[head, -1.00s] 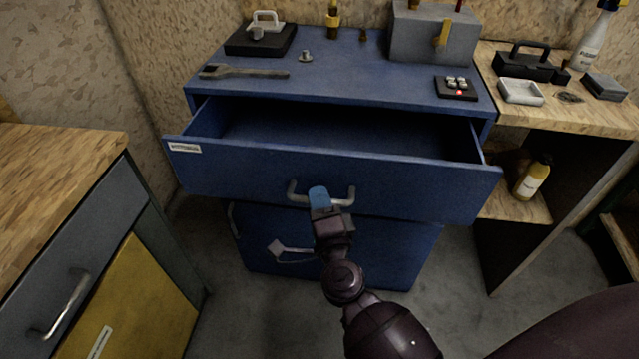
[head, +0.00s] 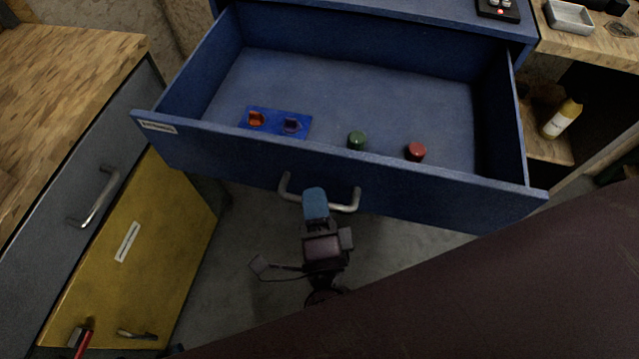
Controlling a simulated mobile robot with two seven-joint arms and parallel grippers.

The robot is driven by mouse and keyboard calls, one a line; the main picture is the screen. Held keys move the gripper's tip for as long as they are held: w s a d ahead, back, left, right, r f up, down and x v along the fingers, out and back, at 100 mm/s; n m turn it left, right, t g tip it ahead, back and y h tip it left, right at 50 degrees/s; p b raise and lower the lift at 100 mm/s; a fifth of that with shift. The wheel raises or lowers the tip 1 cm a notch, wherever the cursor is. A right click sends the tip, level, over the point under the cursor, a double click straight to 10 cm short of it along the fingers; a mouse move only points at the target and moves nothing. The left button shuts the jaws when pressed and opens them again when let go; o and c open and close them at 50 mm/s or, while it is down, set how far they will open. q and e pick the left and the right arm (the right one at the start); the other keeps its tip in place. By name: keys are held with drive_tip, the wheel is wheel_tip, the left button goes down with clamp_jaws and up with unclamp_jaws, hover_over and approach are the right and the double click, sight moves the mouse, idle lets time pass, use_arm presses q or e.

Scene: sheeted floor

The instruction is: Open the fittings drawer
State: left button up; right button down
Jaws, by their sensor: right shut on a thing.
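The blue drawer (head: 240,168) with a small white label (head: 158,127) at its front left is pulled far out of the blue cabinet (head: 400,10). Its inside shows, with a blue plate (head: 274,123) bearing an orange piece and a dark piece, a green round piece (head: 357,140) and a red round piece (head: 415,152). My right gripper (head: 315,205) is shut on the drawer's grey bar handle (head: 345,207), near the handle's middle. The label's text is too small to read. My left gripper is out of view.
A grey drawer with a handle (head: 95,196) and a yellow door (head: 150,260) stand at left under a wooden worktop (head: 60,90). At right, a yellow bottle (head: 562,118) stands on a shelf. My dark body fills the lower right.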

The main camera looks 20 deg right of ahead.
drive_tip(key=shift+s, duration=0.1)
drive_tip(key=c, duration=1.1)
unclamp_jaws()
drive_tip(key=shift+c, duration=0.2)
drive_tip(key=shift+a, duration=0.1)
